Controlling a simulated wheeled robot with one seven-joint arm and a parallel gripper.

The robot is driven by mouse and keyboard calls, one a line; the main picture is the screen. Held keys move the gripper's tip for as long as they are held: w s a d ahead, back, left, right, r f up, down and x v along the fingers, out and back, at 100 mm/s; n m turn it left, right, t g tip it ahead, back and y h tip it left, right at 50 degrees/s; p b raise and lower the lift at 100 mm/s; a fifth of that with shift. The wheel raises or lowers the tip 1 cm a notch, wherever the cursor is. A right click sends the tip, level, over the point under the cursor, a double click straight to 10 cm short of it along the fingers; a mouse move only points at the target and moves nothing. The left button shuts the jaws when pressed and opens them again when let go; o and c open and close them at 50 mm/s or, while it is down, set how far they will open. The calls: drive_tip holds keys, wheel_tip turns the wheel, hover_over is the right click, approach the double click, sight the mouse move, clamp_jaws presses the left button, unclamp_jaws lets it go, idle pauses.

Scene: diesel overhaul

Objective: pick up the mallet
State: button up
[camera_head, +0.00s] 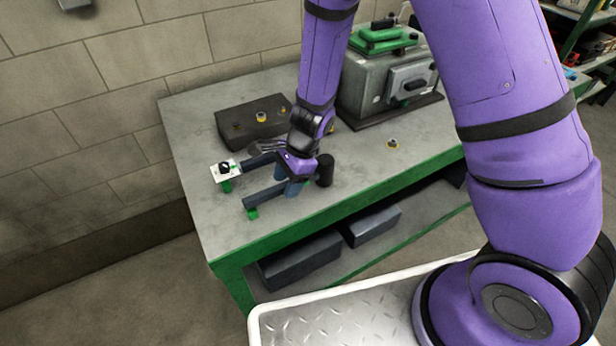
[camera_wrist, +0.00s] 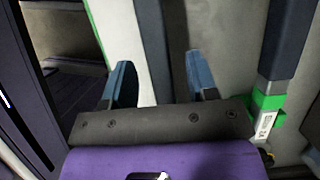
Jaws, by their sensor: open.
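The mallet is most likely the dark blue-grey handle (camera_head: 265,195) lying along the bench, in line with a black cylindrical head (camera_head: 325,169). The handle's left end has a green tip. In the wrist view, the handle (camera_wrist: 154,45) runs between my fingers, with its head out of frame. My gripper (camera_head: 288,179) is open and points down at the bench. In the wrist view, its two blue fingers (camera_wrist: 163,80) stand on either side of the handle with gaps. My gripper body hides part of the handle in the head view.
A second dark bar (camera_wrist: 286,45) with a green, labelled end lies close beside my right finger in the wrist view. On the bench (camera_head: 190,130) are a dark block (camera_head: 240,118), a grey machine (camera_head: 380,88) and a small brass part (camera_head: 393,143). The bench's front edge is near.

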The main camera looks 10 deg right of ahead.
drive_tip(key=shift+x, duration=1.1)
clamp_jaws()
drive_tip(key=shift+r, duration=0.1)
